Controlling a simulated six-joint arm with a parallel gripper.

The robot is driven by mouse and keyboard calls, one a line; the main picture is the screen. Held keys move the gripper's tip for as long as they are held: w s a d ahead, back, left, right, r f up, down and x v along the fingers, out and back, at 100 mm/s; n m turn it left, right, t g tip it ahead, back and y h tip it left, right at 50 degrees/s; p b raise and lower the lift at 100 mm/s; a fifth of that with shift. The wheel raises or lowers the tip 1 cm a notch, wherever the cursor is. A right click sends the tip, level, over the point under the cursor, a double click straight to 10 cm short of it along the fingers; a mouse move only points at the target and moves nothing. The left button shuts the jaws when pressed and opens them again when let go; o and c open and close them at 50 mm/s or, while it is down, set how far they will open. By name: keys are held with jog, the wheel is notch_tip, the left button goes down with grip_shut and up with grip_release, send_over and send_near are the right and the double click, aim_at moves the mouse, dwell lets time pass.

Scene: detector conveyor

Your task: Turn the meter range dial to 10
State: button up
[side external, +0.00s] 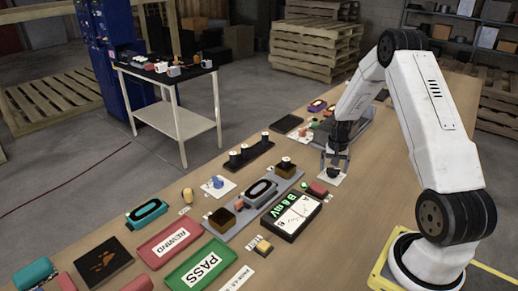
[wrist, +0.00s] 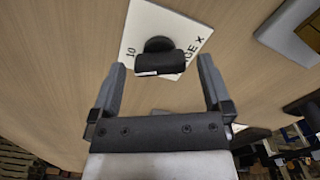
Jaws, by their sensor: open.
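The range dial is a black knob (wrist: 160,58) on a white plate (wrist: 185,32). The plate also shows in the side view (side external: 329,180), under my gripper. In the wrist view a printed "10" is left of the knob, and "GE X" shows at its right with the rest of the word hidden. A small white mark is on the knob's near edge; I cannot tell which setting it points to. My gripper (wrist: 160,66) is open, with one finger on each side of the knob and a visible gap to each. It also shows in the side view (side external: 335,160).
A black-framed meter (side external: 293,215) with a white face and green display lies in front of the dial plate. A small red block (side external: 317,190) is close to the plate. Bare wood lies right of the meter.

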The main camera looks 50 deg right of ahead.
aim_at(333, 169)
jog(key=shift+r, duration=3.65)
jog(key=shift+a, duration=0.1)
jog(key=w+a+r+n+t, duration=0.1)
jog(key=a+r+n, duration=0.15)
jog(key=a, duration=0.55)
jog(key=w+a+r+n, duration=0.1)
jog(key=a+n, duration=0.2)
jog(key=a, duration=0.6)
jog(key=s+a+r+n, duration=0.1)
jog(key=s+a+n, duration=0.2)
jog(key=a, duration=0.4)
jog(key=s+a+n+t, duration=0.1)
jog(key=s+a+n, duration=0.2)
jog(key=s+a, duration=0.2)
jog(key=a, duration=0.3)
jog(key=shift+a+r+n+t, duration=0.2)
jog(key=shift+r+n+t, duration=0.1)
jog(key=shift+r+n, duration=0.05)
